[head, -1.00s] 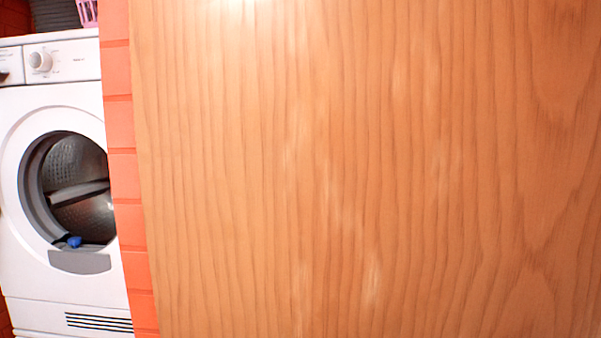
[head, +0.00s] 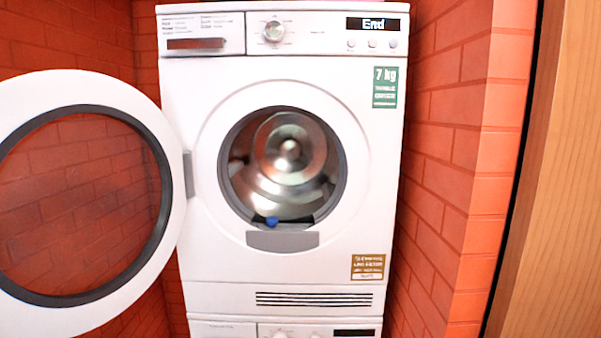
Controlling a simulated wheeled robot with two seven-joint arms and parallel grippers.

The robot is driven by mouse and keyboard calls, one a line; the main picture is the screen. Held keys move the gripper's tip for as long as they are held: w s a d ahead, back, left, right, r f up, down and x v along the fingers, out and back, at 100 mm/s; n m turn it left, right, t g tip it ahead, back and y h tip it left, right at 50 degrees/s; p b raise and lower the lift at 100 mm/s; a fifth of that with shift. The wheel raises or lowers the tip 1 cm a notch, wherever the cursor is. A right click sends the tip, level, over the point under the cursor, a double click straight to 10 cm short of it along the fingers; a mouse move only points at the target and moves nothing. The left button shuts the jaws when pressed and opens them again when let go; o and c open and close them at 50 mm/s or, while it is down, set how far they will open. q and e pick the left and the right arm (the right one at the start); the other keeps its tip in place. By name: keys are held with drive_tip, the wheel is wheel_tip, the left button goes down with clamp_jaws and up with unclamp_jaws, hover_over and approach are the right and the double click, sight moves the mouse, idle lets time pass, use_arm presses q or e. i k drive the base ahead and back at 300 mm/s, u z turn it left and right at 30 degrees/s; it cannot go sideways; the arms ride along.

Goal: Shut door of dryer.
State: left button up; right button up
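A white dryer (head: 210,100) stands straight ahead in the head view, with its display reading "End". Its round door (head: 160,245) is wide open, swung out to the left on a hinge at the left of the opening. The door has a white ring and a dark-rimmed clear pane. The drum (head: 290,150) shows through the open round mouth, with a small blue thing (head: 272,222) at its lower edge. Neither of my grippers is in view.
The dryer stands on another white machine (head: 225,330) in a narrow recess. Orange-red brick walls (head: 435,150) close in on both sides. A wooden panel (head: 555,200) stands at the far right. The open door fills the left side.

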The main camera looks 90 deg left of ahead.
sight(29, 101)
drive_tip(key=k, duration=0.45)
drive_tip(key=u, duration=2.75)
drive_tip(key=i, duration=0.5)
drive_tip(key=u, duration=0.05)
